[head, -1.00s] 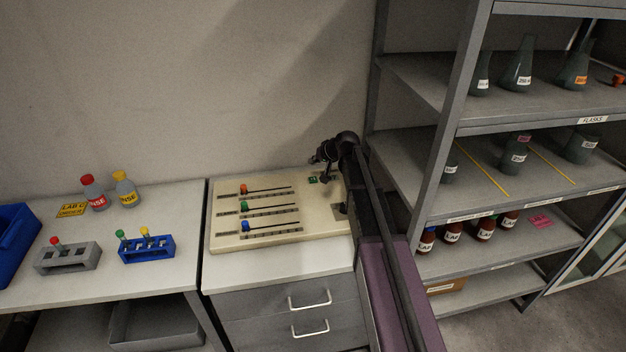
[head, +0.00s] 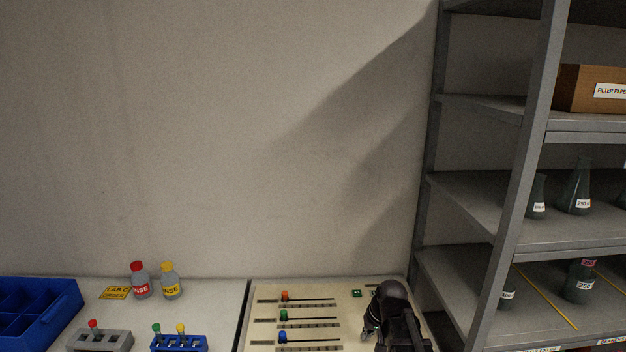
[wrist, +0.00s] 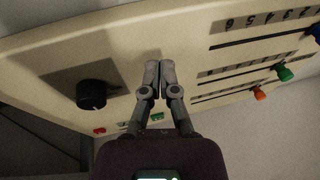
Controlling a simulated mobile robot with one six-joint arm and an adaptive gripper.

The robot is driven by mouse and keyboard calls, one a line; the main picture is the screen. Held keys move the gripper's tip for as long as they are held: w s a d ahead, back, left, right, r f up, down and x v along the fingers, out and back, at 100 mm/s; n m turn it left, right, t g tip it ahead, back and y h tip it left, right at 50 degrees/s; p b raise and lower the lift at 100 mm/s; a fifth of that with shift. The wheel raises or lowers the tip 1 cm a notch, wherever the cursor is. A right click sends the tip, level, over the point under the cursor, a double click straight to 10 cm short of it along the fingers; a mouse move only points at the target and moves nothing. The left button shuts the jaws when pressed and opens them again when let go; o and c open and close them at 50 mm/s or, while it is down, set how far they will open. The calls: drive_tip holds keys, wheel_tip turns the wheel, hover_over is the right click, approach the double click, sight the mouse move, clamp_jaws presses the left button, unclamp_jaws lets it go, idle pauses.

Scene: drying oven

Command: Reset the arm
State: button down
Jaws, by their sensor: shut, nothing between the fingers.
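My gripper (wrist: 158,80) shows in the wrist view with its two fingers together and nothing between them. It hangs over the cream control panel (wrist: 130,40), between the black knob (wrist: 92,95) and the slider tracks. In the head view my arm's dark wrist covers the right part of the panel (head: 262,342), and the fingertips cannot be made out clearly. Orange (head: 285,296), green (head: 283,315) and blue (head: 282,336) slider knobs sit at the left of their tracks. A small green part (head: 356,293) is near the panel's back edge.
A grey shelf rack (head: 470,200) with flasks stands close on the right. Left of the panel are two rinse bottles (head: 140,282), a grey rack (head: 100,342), a blue rack (head: 180,344) and a blue bin (head: 40,318). The space above the bench is free.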

drive_tip(key=s+g+h, duration=0.1)
drive_tip(key=s, duration=0.3)
drive_tip(key=s+d, duration=0.1)
drive_tip(key=s, duration=0.4)
drive_tip(key=s+d+f+g+h, duration=0.1)
drive_tip(key=s, duration=0.3)
drive_tip(key=shift+s+g+h, duration=0.2)
drive_tip(key=shift+g+h, duration=0.1)
drive_tip(key=shift+w, duration=0.1)
